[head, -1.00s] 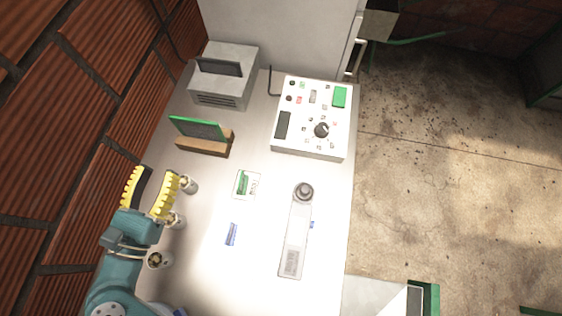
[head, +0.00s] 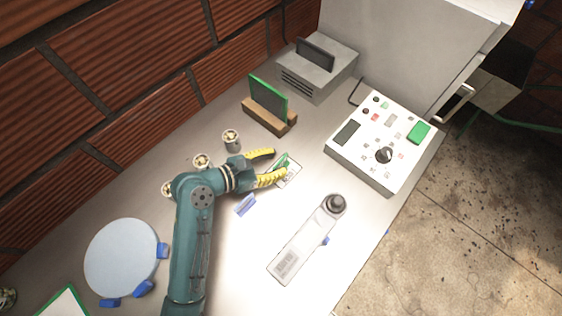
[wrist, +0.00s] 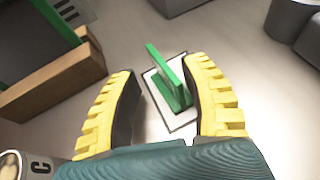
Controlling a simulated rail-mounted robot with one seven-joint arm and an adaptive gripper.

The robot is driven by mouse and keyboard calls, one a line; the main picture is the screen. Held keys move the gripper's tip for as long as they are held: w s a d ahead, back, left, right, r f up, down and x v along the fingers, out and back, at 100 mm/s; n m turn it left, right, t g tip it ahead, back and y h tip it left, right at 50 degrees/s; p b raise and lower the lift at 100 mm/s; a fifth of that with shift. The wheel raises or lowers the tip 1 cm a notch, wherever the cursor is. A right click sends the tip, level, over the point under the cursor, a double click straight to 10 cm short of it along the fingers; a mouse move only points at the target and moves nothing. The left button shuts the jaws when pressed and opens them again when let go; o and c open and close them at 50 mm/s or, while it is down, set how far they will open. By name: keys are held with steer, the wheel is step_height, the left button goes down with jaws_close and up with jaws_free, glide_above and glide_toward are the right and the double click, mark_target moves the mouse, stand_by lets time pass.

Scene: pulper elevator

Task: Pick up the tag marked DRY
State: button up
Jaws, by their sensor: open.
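A green tag (wrist: 168,77) stands up from a white, dark-edged plate (wrist: 183,122) on the bench; I cannot read any lettering on it. In the head view the tag (head: 282,161) is partly covered by my gripper (head: 278,164). In the wrist view my gripper (wrist: 161,67) is open and empty, its yellow ribbed fingers to the left and right of the tag. I see no contact, and the height gap is unclear. A small blue piece (head: 245,205) lies close by, its marking unreadable.
Several silver cylinders (head: 231,141) stand left of my gripper. A wooden holder (head: 264,117) with a green-edged panel is behind. A control box (head: 384,140) and a long grey device (head: 304,240) are to the right. A round pale disc (head: 121,257) is at left.

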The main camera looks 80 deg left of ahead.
mark_target(287, 162)
steer(key=x, duration=0.2)
steer(key=b+x, duration=0.1)
steer(key=x, duration=0.1)
steer(key=shift+w+a+r, duration=0.1)
steer(key=shift+w+r, duration=0.05)
steer(key=shift+r, duration=0.05)
steer(key=shift+c, duration=0.4)
jaws_close()
